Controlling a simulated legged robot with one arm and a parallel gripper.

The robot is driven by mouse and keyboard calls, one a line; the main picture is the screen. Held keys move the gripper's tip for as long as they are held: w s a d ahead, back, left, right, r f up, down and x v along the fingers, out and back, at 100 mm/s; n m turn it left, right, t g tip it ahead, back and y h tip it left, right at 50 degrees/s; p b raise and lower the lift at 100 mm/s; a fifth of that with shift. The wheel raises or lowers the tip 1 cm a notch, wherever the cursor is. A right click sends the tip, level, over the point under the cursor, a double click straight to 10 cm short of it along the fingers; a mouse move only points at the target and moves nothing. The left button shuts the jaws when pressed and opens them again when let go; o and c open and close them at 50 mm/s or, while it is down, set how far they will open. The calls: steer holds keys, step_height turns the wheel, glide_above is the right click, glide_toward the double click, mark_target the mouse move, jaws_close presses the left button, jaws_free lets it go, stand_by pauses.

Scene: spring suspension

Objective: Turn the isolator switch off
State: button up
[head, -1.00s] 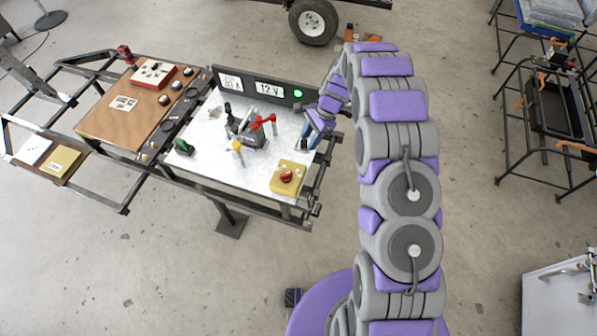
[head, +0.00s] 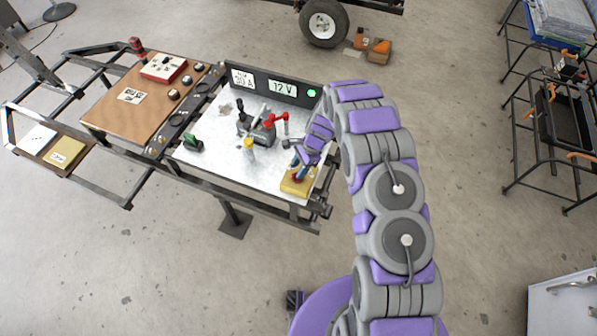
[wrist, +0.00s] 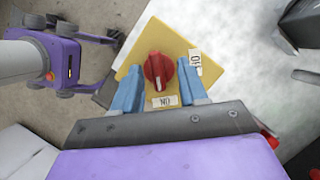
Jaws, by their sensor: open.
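The isolator switch is a red rotary knob (wrist: 158,68) on a yellow plate (wrist: 182,47). In the head view the yellow plate (head: 294,188) is at the front right corner of the metal panel, with the knob mostly hidden by my gripper (head: 299,170). In the wrist view my gripper (wrist: 160,84) is open, its blue fingers on the left and right of the knob, with gaps on both sides. The knob's pale mark points down at a label (wrist: 165,101) that reads ON upside down. A second label (wrist: 195,62) sits to the right, sideways and hard to read.
On the panel (head: 222,165) stand a red-handled part (head: 277,121), a yellow-topped post (head: 249,148) and a green part (head: 193,143). A dark back plate (head: 262,85) carries a lit green lamp (head: 312,93). A brown board (head: 120,115) lies left.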

steer(key=shift+a+x, duration=0.2)
steer(key=shift+x, duration=0.8)
steer(key=shift+d+r, duration=0.1)
steer(key=shift+d, duration=1.2)
steer(key=shift+a, duration=1.05)
steer(key=c, duration=0.6)
steer(key=shift+c, duration=0.5)
steer(key=shift+d, duration=0.15)
jaws_close()
steer(key=shift+w+d, duration=0.1)
steer(key=shift+d, duration=0.25)
